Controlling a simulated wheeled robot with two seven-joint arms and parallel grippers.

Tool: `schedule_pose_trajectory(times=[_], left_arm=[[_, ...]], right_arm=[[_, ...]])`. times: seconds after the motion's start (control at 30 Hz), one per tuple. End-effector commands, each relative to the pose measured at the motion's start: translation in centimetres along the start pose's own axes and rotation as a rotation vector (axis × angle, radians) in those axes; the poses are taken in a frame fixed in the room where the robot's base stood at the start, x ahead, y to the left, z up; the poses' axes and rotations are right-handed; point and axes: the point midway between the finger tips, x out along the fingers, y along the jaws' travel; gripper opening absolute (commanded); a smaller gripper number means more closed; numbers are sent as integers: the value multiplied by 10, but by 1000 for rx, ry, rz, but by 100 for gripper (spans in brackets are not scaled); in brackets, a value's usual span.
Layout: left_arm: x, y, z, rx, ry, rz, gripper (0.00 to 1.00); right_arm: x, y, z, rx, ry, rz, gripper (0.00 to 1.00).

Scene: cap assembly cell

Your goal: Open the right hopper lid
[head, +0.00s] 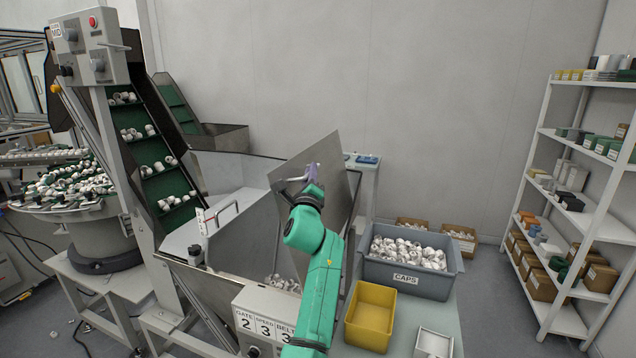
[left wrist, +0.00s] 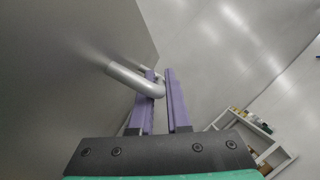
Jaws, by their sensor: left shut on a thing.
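The right hopper lid (head: 338,152) is a grey metal panel. It stands raised and steeply tilted over the open hopper (head: 247,245), and white caps show inside. My left gripper (head: 313,172) is at the lid's face, shut on its bar handle (head: 288,181). In the left wrist view the purple fingers (left wrist: 163,88) are around the bent end of the handle (left wrist: 133,78), with the lid's grey face (left wrist: 70,75) to the left. My green left arm hides part of the hopper's right side. My right gripper is not in view.
A control box (head: 262,310) is on the hopper front. A grey crate of caps (head: 378,272) and a yellow bin (head: 370,316) stand to the right. Shelves (head: 545,200) stand at far right, beyond clear floor.

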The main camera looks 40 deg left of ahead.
Motion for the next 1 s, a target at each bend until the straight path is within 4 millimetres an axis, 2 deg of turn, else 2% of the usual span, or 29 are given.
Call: schedule_pose_trajectory(times=[0.03,0.2,0.33,0.37,0.4,0.43,0.77,1.0], left_arm=[[2,2,5,-8,-1,6,0],[1,4,5,-18,0,8,0],[1,4,4,-17,0,8,0],[1,4,4,-17,0,8,26],[1,4,4,-17,0,8,42],[1,4,4,-17,0,8,45],[-6,6,4,-14,0,10,45],[-44,7,2,-13,0,9,45]], right_arm=[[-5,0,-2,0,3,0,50],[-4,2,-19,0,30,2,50],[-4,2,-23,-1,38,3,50],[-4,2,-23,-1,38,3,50],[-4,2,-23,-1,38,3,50],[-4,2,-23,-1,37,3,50],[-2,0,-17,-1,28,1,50],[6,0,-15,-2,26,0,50]])
